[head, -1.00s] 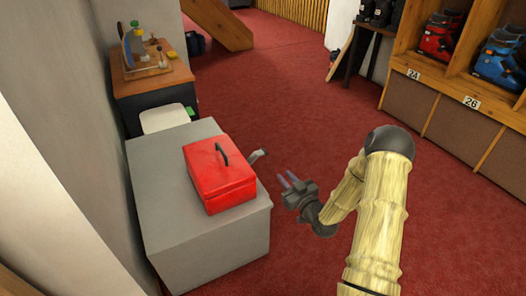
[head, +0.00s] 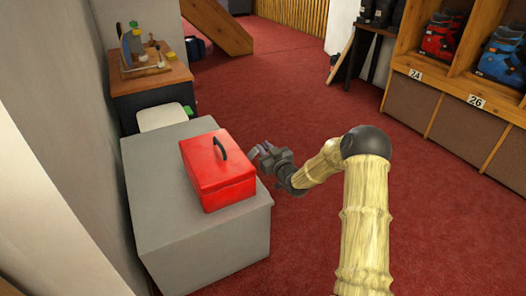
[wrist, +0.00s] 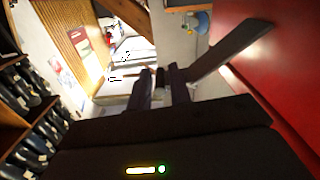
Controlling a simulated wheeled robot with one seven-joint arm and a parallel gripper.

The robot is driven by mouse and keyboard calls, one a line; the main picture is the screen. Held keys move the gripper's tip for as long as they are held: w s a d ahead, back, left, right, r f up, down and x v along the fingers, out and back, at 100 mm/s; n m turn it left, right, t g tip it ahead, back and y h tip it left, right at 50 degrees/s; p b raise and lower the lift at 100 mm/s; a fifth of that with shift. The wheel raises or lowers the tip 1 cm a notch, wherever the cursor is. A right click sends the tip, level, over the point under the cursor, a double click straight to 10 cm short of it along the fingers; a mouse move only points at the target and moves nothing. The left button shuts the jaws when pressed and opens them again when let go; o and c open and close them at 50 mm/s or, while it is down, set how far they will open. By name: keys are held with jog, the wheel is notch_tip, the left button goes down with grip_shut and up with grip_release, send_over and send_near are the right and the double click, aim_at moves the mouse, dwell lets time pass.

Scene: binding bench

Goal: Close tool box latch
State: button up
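The red tool box (head: 218,172) sits shut on the grey bench, its dark handle upright on the lid. In the wrist view its red side (wrist: 285,60) fills the right. The latch (wrist: 232,48) is a grey flap that sticks out at a slant from that side. In the head view it is mostly lost among my fingers. My gripper (head: 263,151) is at the box's right side, beside the latch. In the wrist view my gripper (wrist: 161,78) shows two dark fingers apart with nothing held between them. The latch's free end is close to the right finger; I cannot tell whether they touch.
The grey bench top (head: 165,215) is bare around the box. A wooden-topped table with tools (head: 150,72) stands behind, with a white seat (head: 165,117) between. Boot shelves (head: 465,75) stand at the right. The red carpet (head: 310,100) is open floor.

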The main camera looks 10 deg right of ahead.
jog(key=shift+x, duration=0.95)
jog(key=shift+c, duration=0.4)
grip_shut()
jog(key=shift+d+r, duration=0.15)
